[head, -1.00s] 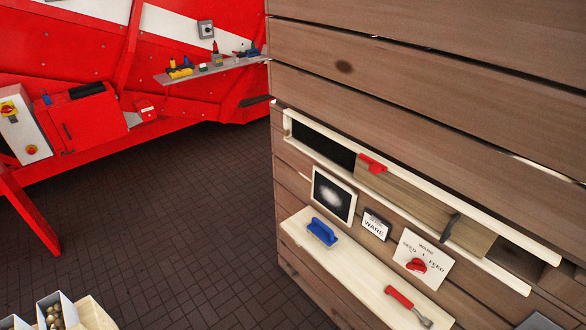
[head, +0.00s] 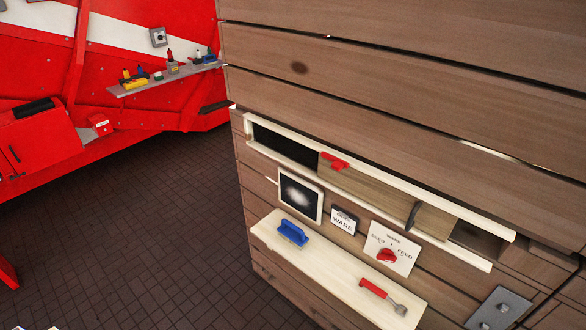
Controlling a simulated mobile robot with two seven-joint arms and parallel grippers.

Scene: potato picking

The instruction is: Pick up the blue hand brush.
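The blue hand brush (head: 292,233) lies on a pale wooden shelf (head: 330,273) fixed to the front of the wooden box wall. It is near the left end of the shelf, with its handle on top. Neither of my grippers shows in the head view.
A red-handled scraper (head: 383,296) lies toward the right end of the shelf. Above are a framed dark panel (head: 300,196), a WARE label (head: 343,221) and a sign with a red knob (head: 392,250). Red machinery (head: 100,60) with a cluttered ledge (head: 165,80) stands behind.

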